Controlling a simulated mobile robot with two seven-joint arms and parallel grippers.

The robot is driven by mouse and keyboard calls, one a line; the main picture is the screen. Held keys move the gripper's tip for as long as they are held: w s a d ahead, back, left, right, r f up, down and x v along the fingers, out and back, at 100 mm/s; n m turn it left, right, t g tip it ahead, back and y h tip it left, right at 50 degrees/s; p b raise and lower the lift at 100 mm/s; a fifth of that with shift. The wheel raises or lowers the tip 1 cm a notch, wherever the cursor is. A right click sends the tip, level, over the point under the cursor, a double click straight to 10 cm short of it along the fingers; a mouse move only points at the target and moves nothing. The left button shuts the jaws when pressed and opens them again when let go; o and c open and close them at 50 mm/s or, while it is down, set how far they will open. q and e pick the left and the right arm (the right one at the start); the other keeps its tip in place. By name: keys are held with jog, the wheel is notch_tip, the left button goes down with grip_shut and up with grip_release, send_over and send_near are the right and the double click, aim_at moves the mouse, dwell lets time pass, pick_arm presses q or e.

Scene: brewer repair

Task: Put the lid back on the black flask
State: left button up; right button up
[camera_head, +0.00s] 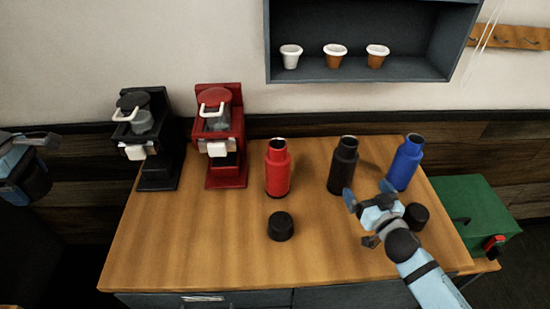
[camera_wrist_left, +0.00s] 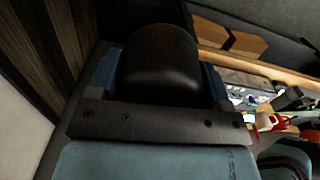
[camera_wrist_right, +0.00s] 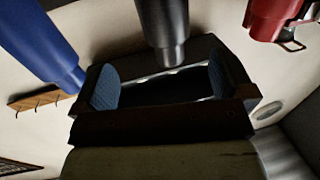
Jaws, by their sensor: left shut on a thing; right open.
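The black flask (camera_head: 343,168) stands upright and open-topped on the table, between the red flask (camera_head: 277,170) and the blue flask (camera_head: 405,163). It also shows in the right wrist view (camera_wrist_right: 164,28), just beyond the fingers. My right gripper (camera_head: 369,192) is open and empty, in front of the black flask. My left gripper (camera_head: 34,147) is off the table at the left edge, shut on a rounded black lid (camera_wrist_left: 160,62). Two more black lids are on the table: one in front of the red flask (camera_head: 281,227), one beside my right gripper (camera_head: 418,216).
A black brewer (camera_head: 158,168) and a red brewer (camera_head: 226,168) stand at the table's back left. A shelf (camera_head: 420,70) with cups hangs above. A green box (camera_head: 475,205) is at the right. The table's (camera_head: 190,250) front left is clear.

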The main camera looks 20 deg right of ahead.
aim_at(352, 169)
pick_arm(q)
jog(key=shift+w+r+p, duration=0.1)
jog(key=shift+r+p, duration=0.6)
jog(key=shift+p, duration=0.05)
pick_arm(e)
jog(key=w, duration=0.6)
jog(key=shift+w+d+f, duration=0.1)
jog(key=shift+w+f, duration=0.05)
jog(key=shift+w, duration=0.05)
jog(key=shift+w+f, duration=0.1)
jog(key=shift+w, duration=0.2)
pick_arm(q)
jog(key=shift+r, duration=0.25)
pick_arm(e)
jog(key=shift+w, duration=0.4)
pick_arm(q)
jog(key=shift+r+p, duration=0.45)
jog(key=shift+p, duration=0.25)
pick_arm(e)
jog(key=w, duration=0.3)
jog(key=shift+w+a, duration=0.25)
jog(key=shift+w, duration=0.1)
jog(key=shift+w+f, duration=0.15)
jog(key=shift+w, duration=0.2)
